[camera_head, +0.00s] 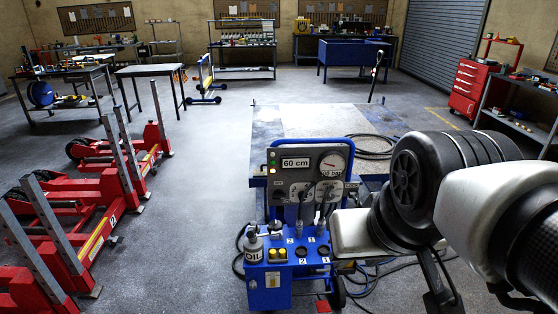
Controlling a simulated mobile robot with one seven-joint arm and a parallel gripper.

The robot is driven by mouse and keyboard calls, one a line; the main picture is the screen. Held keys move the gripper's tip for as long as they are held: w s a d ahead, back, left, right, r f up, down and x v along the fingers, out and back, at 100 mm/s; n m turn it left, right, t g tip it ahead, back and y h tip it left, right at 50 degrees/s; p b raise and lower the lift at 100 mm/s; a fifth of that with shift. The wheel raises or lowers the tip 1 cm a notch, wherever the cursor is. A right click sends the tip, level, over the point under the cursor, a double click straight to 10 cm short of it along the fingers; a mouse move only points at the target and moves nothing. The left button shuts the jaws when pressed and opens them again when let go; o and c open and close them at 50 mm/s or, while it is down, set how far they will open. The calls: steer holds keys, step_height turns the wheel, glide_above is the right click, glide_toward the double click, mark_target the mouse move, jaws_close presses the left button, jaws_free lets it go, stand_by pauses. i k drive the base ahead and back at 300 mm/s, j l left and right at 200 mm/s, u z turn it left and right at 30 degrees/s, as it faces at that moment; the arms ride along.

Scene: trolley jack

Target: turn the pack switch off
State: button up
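The blue power pack (268,290) stands at the lower middle with a grey upright panel (322,162). The panel has a "60 cm" display (296,163), a round gauge (333,164) and small lamps (272,165) at its left edge; one lamp looks lit. A small dark knob (279,193) sits low on the panel's left side and looks like the switch; its setting is too small to read. My arm comes in from the right. Its pale end, my gripper (352,231), is just right of the pack. No fingertips can be made out, and whether it touches the pack is unclear.
Two levers stand before the panel. Hoses lie on the floor to the right. Red jacks (92,232) fill the left. A platform (290,121) is behind; floor left of the pack is clear.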

mark_target(278, 194)
steer(key=k+l, duration=0.15)
steer(key=k, duration=0.15)
steer(key=k+l, duration=0.2)
steer(key=i+j+z, duration=0.85)
steer(key=j+z, duration=0.2)
